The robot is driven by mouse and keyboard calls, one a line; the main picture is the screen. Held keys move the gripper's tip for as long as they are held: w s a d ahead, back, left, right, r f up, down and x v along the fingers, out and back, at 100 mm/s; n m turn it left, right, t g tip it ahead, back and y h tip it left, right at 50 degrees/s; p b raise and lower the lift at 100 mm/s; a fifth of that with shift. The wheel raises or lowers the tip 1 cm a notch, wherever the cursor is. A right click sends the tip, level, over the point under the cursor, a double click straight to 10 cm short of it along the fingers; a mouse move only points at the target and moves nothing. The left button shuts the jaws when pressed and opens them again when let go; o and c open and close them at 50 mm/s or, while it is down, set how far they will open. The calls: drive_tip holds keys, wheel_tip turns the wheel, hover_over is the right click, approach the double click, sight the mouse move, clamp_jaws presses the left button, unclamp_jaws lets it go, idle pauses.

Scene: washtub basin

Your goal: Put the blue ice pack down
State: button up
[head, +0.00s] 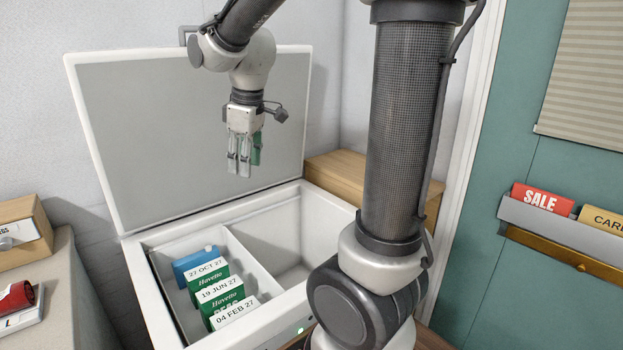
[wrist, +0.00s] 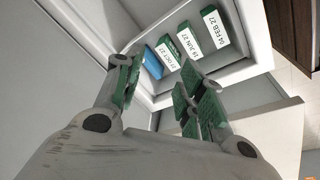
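The blue ice pack (head: 187,266) stands in the left compartment of the white chest freezer (head: 145,283), at its far end behind the green boxes. It also shows in the wrist view (wrist: 153,63), partly hidden by a box. My gripper (head: 242,170) is raised above the back of the freezer, in front of the open lid (head: 165,140). In the wrist view my gripper (wrist: 160,90) has its green-padded fingers spread, with nothing between them. It is clear of the ice pack.
Green boxes labelled 27 OCT 27 (head: 208,281), 19 JUN 27 (head: 219,294) and 04 FEB 27 (head: 235,312) stand in a row in the left compartment. The right compartment (head: 285,245) looks empty where visible. A divider separates them. A counter (head: 50,290) stands left.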

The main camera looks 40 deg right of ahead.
drive_tip(key=s+d+m+t, duration=0.1)
drive_tip(key=s+d+m, duration=0.3)
drive_tip(key=s, duration=1.5)
drive_tip(key=m, duration=0.3)
drive_tip(key=shift+r+m+t, duration=0.3)
drive_tip(key=shift+r+t, duration=0.1)
drive_tip(key=shift+s+d, duration=0.1)
drive_tip(key=shift+c, duration=0.3)
